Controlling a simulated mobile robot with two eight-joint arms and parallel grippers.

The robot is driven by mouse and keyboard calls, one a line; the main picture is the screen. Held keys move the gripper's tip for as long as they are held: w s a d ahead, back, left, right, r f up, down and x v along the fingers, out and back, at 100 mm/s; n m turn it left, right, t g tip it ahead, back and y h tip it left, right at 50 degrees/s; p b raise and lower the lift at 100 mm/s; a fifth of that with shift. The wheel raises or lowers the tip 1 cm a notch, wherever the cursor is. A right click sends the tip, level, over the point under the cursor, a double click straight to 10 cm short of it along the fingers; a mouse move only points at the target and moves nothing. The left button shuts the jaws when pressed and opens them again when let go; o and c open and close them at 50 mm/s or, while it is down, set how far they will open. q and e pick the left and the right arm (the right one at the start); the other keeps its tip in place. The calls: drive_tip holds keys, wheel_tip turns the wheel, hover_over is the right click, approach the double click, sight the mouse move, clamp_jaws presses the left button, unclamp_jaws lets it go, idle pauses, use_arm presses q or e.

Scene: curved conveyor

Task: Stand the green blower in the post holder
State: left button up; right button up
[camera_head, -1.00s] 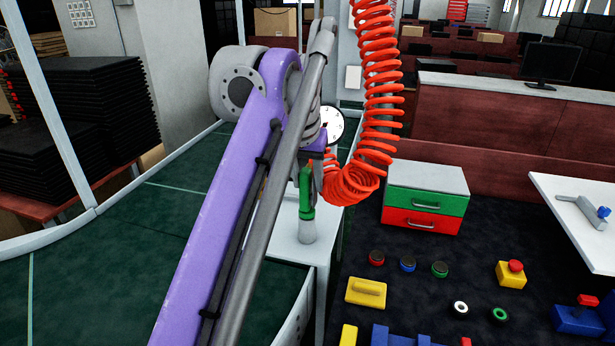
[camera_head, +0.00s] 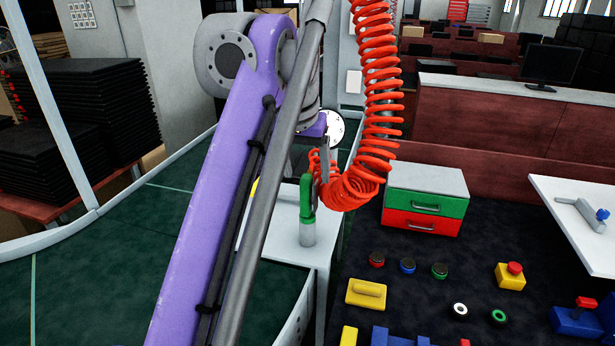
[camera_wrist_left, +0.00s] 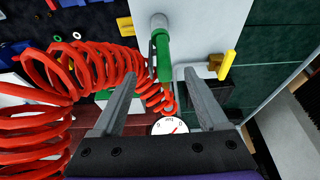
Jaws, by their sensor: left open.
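The green blower (camera_head: 307,197) stands about upright, its lower end at the grey post holder (camera_head: 307,236) on a white stand. In the left wrist view, the blower (camera_wrist_left: 163,57) lies beyond and between the fingers, with the round holder (camera_wrist_left: 158,20) at its far end. My left gripper (camera_head: 322,155) is just above and behind the blower, partly hidden by my arm and the hose. In the wrist view its two fingers (camera_wrist_left: 160,98) are wide apart with no blower between their tips. My right gripper is out of view.
An orange coiled hose (camera_head: 377,90) hangs close to the right of my gripper. A white-faced gauge (camera_head: 335,128) is behind it. A yellow-handled part (camera_wrist_left: 228,65) is beside the blower. A drawer box (camera_head: 425,198) and several buttons lie to the right on dark matting.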

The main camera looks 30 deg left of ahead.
use_arm(q)
drive_tip(key=p+v, duration=0.1)
drive_tip(key=v, duration=0.4)
drive_tip(key=shift+s+d+r, duration=0.1)
drive_tip(key=shift+r, duration=0.3)
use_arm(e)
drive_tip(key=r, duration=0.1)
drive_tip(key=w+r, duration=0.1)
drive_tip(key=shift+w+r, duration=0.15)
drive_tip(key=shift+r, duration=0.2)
use_arm(q)
drive_tip(key=shift+s, duration=0.1)
drive_tip(key=shift+f, duration=0.1)
drive_tip(key=s+d+f+m, duration=0.1)
drive_tip(key=s+d+f, duration=0.2)
drive_tip(key=f, duration=1)
drive_tip(key=s+d+f+m+t, duration=0.1)
drive_tip(key=s+d+f, duration=0.2)
drive_tip(key=s+f, duration=0.4)
drive_tip(key=s+d+f+t, duration=0.1)
drive_tip(key=s+d+f, duration=0.2)
drive_tip(key=f, duration=1.6)
drive_tip(key=shift+s+f+m+h, duration=0.25)
drive_tip(key=shift+s+m+h, duration=0.15)
drive_tip(key=shift+s, duration=0.6)
